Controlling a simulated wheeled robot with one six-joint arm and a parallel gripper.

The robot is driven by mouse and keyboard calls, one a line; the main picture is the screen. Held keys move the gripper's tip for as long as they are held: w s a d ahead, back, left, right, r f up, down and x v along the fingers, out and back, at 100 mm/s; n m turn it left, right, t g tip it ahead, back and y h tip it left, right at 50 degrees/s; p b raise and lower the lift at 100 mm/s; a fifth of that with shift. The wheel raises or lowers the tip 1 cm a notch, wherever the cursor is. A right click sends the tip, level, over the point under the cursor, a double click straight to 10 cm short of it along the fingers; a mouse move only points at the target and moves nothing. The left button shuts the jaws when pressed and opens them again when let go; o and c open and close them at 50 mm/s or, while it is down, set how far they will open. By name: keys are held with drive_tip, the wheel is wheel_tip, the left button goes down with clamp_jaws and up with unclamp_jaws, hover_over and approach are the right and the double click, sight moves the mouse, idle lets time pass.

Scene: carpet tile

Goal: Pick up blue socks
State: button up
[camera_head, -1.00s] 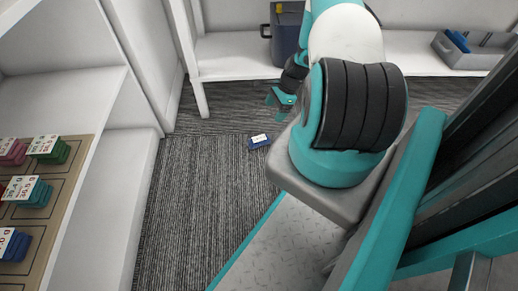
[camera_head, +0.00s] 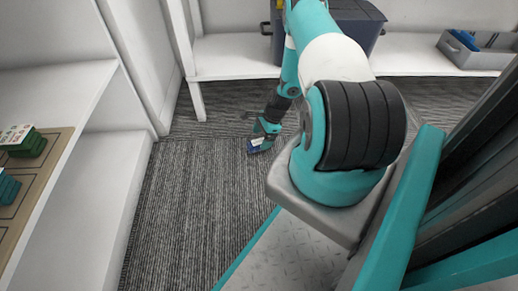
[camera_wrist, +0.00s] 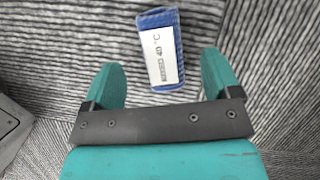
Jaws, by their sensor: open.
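The blue socks (camera_wrist: 175,72) lie on the grey striped carpet, a small blue bundle with a white printed label on top. In the wrist view they are just beyond and partly between the two teal fingers of my gripper (camera_wrist: 163,85), which are spread apart with nothing held. In the head view, my gripper (camera_head: 264,137) is low at the carpet, right over the blue socks (camera_head: 254,150), and covers part of them. I cannot tell whether a finger touches them.
A white shelf (camera_head: 60,65) at left holds a tan board (camera_head: 40,180) with stacks of green and teal bundles. A white bench (camera_head: 225,62) at the back carries a dark bin (camera_head: 355,20) and a grey tray (camera_head: 480,58). Carpet left of the socks is clear.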

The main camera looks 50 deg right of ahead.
sight(259, 142)
drive_tip(key=b+x, duration=0.1)
drive_tip(key=x, duration=0.2)
drive_tip(key=shift+f, duration=0.1)
drive_tip(key=shift+f+b, duration=0.2)
drive_tip(key=shift+b, duration=0.1)
idle(0.5)
drive_tip(key=c, duration=1)
drive_tip(key=shift+r, duration=0.15)
